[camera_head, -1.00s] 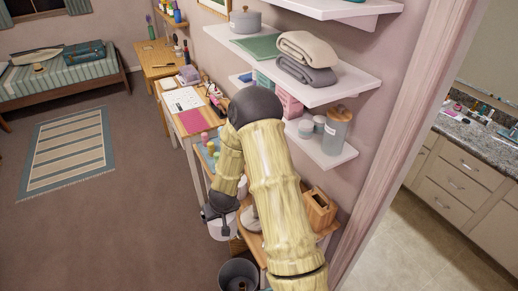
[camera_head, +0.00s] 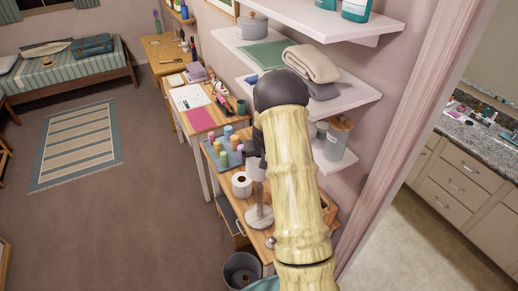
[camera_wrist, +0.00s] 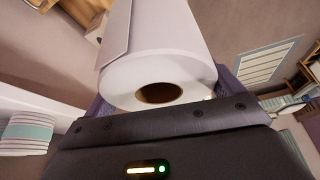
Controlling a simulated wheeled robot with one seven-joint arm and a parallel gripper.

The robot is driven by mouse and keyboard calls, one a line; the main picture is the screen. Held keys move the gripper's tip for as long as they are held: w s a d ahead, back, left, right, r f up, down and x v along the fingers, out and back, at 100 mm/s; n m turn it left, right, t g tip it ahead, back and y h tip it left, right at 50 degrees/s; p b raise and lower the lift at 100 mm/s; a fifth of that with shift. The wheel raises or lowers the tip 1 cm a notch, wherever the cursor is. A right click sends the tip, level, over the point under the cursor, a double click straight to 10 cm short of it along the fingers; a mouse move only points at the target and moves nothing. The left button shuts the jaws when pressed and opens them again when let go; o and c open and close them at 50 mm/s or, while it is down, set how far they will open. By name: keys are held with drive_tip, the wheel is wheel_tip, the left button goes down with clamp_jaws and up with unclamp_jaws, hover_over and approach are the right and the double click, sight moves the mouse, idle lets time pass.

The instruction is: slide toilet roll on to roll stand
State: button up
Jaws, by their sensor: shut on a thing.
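My gripper (camera_wrist: 160,95) is shut on a white toilet roll (camera_wrist: 165,60); in the wrist view a finger lies on each side and the open end of its core faces the camera. A loose sheet edge shows on its left side. In the head view my arm hides most of my gripper, and a white shape beside the arm, near the pole's top, is probably the held roll (camera_head: 256,172). The roll stand (camera_head: 259,217) stands upright on the wooden table, with a pale round base and a pole. Whether roll and pole touch cannot be told.
A grey bin (camera_head: 241,271) stands on the floor in front. White wall shelves (camera_head: 335,150) overhang at the right. The carpet at left is mostly clear.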

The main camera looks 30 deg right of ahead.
drive_tip(key=shift+d+b, duration=0.1)
drive_tip(key=shift+b, duration=0.2)
drive_tip(key=shift+f+b, duration=2.5)
drive_tip(key=shift+f, duration=0.3)
drive_tip(key=shift+b, duration=0.55)
drive_tip(key=shift+f+b, duration=2.7)
drive_tip(key=shift+f, duration=0.4)
idle(0.3)
drive_tip(key=o, duration=0.7)
drive_tip(key=shift+s+r, duration=0.1)
